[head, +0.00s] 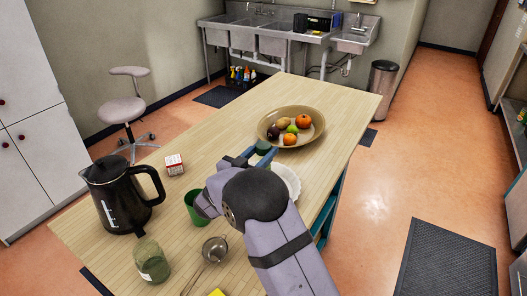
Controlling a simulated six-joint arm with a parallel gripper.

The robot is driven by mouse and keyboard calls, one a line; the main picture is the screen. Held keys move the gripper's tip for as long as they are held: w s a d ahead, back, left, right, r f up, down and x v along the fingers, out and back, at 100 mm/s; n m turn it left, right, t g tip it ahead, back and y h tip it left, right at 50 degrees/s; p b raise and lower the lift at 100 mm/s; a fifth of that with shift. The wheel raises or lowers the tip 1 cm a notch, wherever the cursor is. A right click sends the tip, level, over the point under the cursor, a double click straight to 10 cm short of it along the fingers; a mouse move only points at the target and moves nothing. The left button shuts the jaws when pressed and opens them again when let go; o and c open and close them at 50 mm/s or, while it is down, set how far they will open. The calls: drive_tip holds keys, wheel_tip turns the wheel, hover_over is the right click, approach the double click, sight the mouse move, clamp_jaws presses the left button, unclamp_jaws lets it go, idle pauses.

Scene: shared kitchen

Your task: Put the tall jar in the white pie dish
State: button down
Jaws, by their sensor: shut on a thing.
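My gripper (252,157) is over the middle of the table, shut on what looks like the tall jar (263,147). The white pie dish (290,180) sits on the table just nearer than the held jar, close to the right edge. My arm covers its left part. The visible part of the dish looks empty.
A fruit bowl (265,133) stands just beyond the gripper. A green cup (193,208) is left of my arm. A black kettle (118,195), greenish glass jar (151,262), metal ladle (213,252) and small red-white box (174,164) are on the left and near side. The far table is clear.

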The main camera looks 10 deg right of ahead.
drive_tip(key=shift+f, duration=0.3)
drive_tip(key=shift+f, duration=0.15)
drive_tip(key=c, duration=1.2)
unclamp_jaws()
drive_tip(key=shift+r, duration=0.25)
drive_tip(key=shift+s+a+f, duration=0.15)
drive_tip(key=shift+s+a, duration=0.15)
drive_tip(key=b+v, duration=0.4)
drive_tip(key=v, duration=0.7)
drive_tip(key=shift+s, duration=0.1)
